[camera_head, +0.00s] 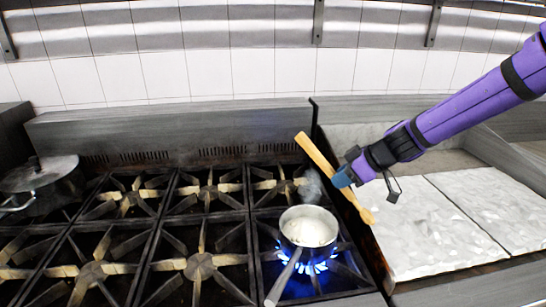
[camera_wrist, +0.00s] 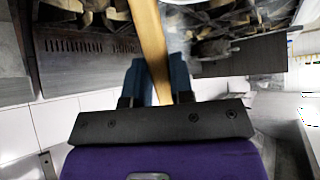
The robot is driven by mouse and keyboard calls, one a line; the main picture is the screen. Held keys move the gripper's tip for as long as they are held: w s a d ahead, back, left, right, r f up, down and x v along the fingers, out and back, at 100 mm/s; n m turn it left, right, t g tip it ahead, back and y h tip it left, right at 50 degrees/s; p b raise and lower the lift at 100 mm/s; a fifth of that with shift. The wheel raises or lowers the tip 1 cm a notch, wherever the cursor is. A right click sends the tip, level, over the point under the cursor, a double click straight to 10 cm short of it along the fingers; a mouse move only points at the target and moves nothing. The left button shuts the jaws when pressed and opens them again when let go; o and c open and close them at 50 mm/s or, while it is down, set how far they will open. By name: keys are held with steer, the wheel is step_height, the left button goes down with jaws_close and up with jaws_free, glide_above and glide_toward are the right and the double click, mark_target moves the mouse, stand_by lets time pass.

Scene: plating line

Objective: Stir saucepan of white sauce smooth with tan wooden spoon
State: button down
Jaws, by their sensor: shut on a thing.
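The saucepan (camera_head: 310,208) of white sauce (camera_head: 309,231) sits on a burner lit with blue flame at the right of the stove in the head view. Its handle (camera_head: 281,277) points to the front left. My gripper (camera_head: 345,178) is right of and above the saucepan, shut on the tan wooden spoon (camera_head: 320,158). The spoon slants from upper left to lower right and is apart from the sauce. In the wrist view, the spoon (camera_wrist: 148,40) runs up between the two blue fingers (camera_wrist: 158,82). The saucepan is not clearly seen there.
A lidded pot (camera_head: 42,185) stands at the far left. Several unlit burners (camera_head: 200,266) with black grates are empty. A pale slab surface (camera_head: 430,230) lies right of the stove, behind a raised metal edge. A tiled wall closes the back.

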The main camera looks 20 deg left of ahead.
steer(key=s+a+r+n+g+y, duration=0.2)
steer(key=s+a+r+n+g, duration=0.65)
steer(key=s+a, duration=0.45)
steer(key=w+d+f, duration=0.2)
steer(key=f, duration=0.4)
steer(key=w+d+f, duration=0.2)
steer(key=w+f, duration=0.1)
steer(key=f, duration=0.4)
steer(key=shift+w+d+m+t, duration=0.15)
steer(key=shift+d+m+t, duration=0.2)
steer(key=shift+m+t, duration=0.1)
